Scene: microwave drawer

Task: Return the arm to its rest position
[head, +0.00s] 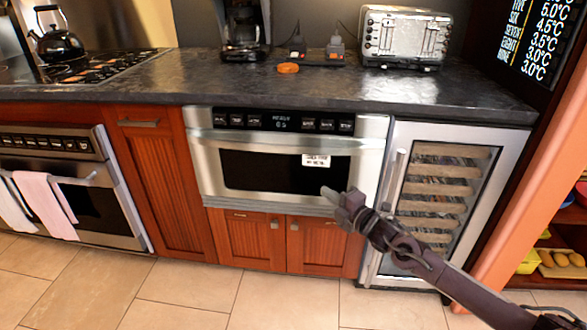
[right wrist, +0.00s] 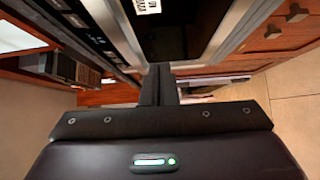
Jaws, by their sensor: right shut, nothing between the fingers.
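My right gripper (head: 335,197) is shut and empty, in front of the lower right part of the microwave drawer. My right arm reaches in from the lower right of the head view. In the right wrist view the shut fingers (right wrist: 160,84) point away from me, with nothing between them. The microwave drawer (head: 252,172) has a steel frame, a dark window and a white label, and looks closed. It also shows in the right wrist view (right wrist: 183,30). I cannot tell the exact gap between the fingertips and the drawer. My left gripper is not in view.
A dark countertop (head: 210,84) holds a toaster (head: 405,37), a coffee maker (head: 243,28) and a kettle (head: 57,38) on the stove. A wine cooler (head: 447,190) stands right, partly behind my arm. An oven (head: 95,205) stands left. Tiled floor (head: 180,300) in front is clear.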

